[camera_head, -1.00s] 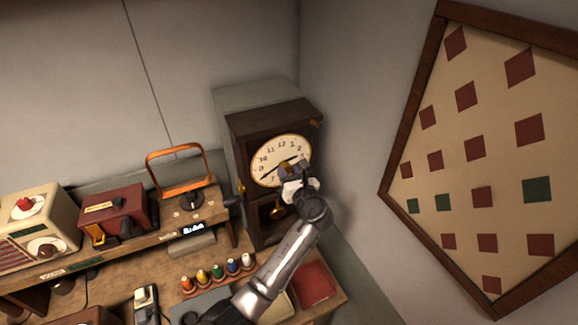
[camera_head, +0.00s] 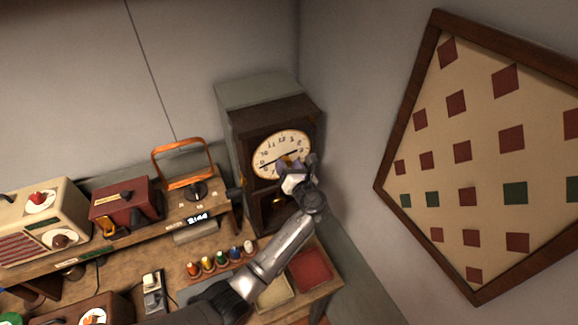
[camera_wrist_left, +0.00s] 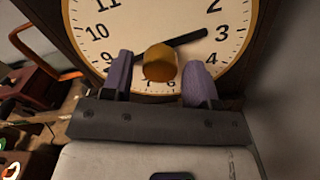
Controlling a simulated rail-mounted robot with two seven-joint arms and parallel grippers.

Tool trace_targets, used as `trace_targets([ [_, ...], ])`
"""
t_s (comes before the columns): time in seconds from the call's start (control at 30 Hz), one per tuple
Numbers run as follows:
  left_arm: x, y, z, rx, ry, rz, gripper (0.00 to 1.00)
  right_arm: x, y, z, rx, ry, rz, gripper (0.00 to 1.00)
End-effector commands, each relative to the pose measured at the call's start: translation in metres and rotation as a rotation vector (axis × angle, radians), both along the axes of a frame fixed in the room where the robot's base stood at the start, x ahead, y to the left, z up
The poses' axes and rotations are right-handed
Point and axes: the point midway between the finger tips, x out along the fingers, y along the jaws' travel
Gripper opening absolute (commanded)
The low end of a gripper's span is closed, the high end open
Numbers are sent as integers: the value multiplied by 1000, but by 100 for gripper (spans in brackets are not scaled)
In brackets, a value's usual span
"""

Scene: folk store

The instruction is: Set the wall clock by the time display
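The wall clock (camera_head: 265,148) has a dark wooden case and a cream dial with black numerals and dark hands. In the left wrist view its dial (camera_wrist_left: 190,15) fills the top, and one black hand (camera_wrist_left: 190,40) points between 2 and 3. A yellow knob (camera_wrist_left: 159,62) stands out in front of the dial. My left gripper (camera_head: 295,165) is at the dial's lower right in the head view. Its purple fingers (camera_wrist_left: 158,75) are apart on either side of the knob, with gaps showing. The time display (camera_head: 197,218) is lit on the shelf edge; I cannot read its digits surely. My right gripper is not in view.
A cream radio (camera_head: 40,225), a red box (camera_head: 127,200) and an orange-framed device (camera_head: 182,165) line the shelf at left. A checkered board (camera_head: 480,150) hangs on the right wall.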

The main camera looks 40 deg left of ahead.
Motion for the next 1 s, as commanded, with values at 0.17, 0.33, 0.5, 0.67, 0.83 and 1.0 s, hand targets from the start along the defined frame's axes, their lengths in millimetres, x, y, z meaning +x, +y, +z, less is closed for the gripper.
trace_targets([
  [0.17, 0, 0, 0, 0, -1, 0, 66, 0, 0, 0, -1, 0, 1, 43],
  [0.33, 0, 0, 0, 0, -1, 0, 66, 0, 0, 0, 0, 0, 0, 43],
  [0.5, 0, -1, 0, 0, -1, 0, 66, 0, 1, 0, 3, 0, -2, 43],
  [0.67, -4, -8, 0, -1, -1, -1, 66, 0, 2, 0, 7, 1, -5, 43],
  [0.83, -9, -20, 0, 0, -1, -2, 66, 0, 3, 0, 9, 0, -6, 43],
  [1.0, -15, -32, 0, -1, -1, -1, 66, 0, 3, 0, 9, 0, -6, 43],
])
